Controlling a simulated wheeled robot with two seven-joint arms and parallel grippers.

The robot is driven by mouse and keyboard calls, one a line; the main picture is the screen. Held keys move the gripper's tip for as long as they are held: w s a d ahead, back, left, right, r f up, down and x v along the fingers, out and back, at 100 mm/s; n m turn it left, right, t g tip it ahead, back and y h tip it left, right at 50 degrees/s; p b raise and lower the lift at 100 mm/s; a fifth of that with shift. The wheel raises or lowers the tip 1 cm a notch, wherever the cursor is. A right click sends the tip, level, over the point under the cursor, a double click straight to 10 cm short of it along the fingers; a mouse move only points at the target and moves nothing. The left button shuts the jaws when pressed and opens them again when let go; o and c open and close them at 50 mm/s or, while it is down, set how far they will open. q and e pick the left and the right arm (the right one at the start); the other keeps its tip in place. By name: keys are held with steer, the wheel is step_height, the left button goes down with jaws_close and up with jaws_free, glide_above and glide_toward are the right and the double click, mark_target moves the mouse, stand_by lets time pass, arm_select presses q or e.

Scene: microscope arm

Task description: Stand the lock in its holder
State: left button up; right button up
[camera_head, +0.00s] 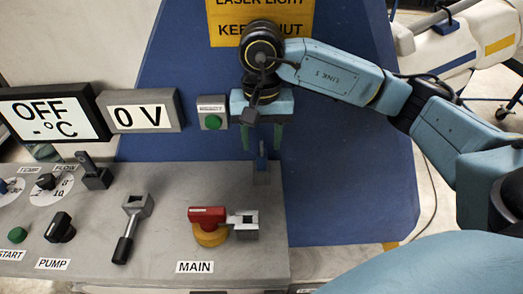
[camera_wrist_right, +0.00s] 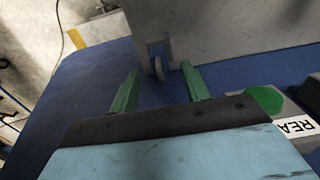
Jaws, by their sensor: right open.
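The lock, a small narrow blue piece (camera_head: 262,150), stands upright at a small grey holder (camera_head: 261,178) at the right back edge of the grey panel. In the right wrist view a blue and grey part of it (camera_wrist_right: 159,68) shows beyond the fingertips; how deep it sits is hard to tell. My right gripper (camera_head: 264,146) is open, its two green fingers pointing down on either side of the lock's top. In the wrist view the right gripper (camera_wrist_right: 158,84) has nothing between its fingers. My left gripper is not in view.
The grey panel (camera_head: 170,240) carries a red-handled main switch (camera_head: 208,218) with a grey bracket beside it, a black lever (camera_head: 123,245), a dark upright block (camera_head: 94,175) and knobs. Displays (camera_head: 145,111) stand at its back. Blue surface lies right of the panel.

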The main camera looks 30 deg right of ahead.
step_height(320, 180, up, 7)
steer(key=shift+r+p, duration=0.15)
steer(key=shift+p, duration=0.15)
steer(key=shift+r, duration=0.65)
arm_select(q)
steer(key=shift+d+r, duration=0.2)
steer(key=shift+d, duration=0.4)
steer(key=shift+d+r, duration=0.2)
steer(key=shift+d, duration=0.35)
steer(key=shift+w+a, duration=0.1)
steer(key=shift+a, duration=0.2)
